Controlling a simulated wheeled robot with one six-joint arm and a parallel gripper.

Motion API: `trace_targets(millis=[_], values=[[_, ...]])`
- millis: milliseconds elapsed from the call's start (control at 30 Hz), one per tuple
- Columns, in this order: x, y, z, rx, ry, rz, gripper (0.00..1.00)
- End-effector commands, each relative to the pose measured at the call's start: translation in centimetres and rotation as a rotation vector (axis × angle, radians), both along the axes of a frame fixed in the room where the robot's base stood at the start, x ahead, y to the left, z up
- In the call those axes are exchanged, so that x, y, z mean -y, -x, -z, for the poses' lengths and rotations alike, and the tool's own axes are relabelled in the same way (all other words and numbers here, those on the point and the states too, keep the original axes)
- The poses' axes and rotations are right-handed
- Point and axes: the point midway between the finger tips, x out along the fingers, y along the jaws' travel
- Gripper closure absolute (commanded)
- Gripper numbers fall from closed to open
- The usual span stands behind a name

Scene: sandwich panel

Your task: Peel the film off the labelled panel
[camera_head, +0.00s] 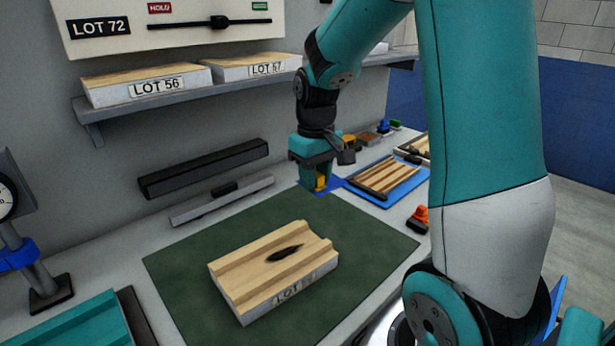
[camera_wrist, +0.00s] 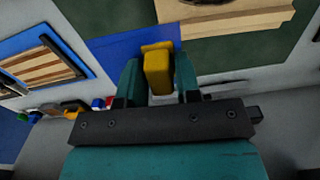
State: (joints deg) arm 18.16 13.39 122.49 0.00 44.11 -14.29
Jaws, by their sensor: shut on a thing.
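The labelled panel (camera_head: 262,262), a light wooden block with a groove and a dark mark, lies on the green mat (camera_head: 175,262). Its front label starts with LOT; the rest is hard to read. It shows partly at the top of the wrist view (camera_wrist: 225,18). I cannot make out a film on it. My gripper (camera_head: 319,186) is beyond the panel, at the mat's far edge, apart from it. In the wrist view my gripper (camera_wrist: 158,82) is shut on a yellow block-like piece (camera_wrist: 158,70), above a flat blue area (camera_wrist: 115,50).
A blue tray (camera_head: 367,197) with striped wood lies right of my gripper, with small coloured items behind. An orange-red item (camera_head: 418,217) is nearer. A shelf (camera_head: 190,98) holds panels marked LOT 56 and LOT 57. A dial gauge (camera_head: 8,200) and teal block (camera_head: 85,325) stand left.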

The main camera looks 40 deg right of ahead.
Motion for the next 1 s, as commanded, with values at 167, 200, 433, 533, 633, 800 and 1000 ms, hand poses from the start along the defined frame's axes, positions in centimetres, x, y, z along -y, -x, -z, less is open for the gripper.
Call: trace_targets(millis=[167, 200, 433, 533, 633, 800, 1000], values=[[1.3, 0.1, -0.5, -0.001, 0.000, 0.003, 0.93], [1.6, 0.2, -0.5, -0.001, 0.000, 0.002, 0.93], [3.2, 0.2, -1.0, 0.000, 0.000, 0.001, 0.93], [4.0, 0.3, -1.2, 0.000, 0.000, 0.002, 0.93], [4.7, 0.4, -1.4, -0.001, 0.000, 0.002, 0.93], [5.9, 0.4, -1.8, 0.000, 0.000, 0.002, 0.93], [7.3, 0.5, -2.1, -0.001, 0.000, 0.002, 0.93]])
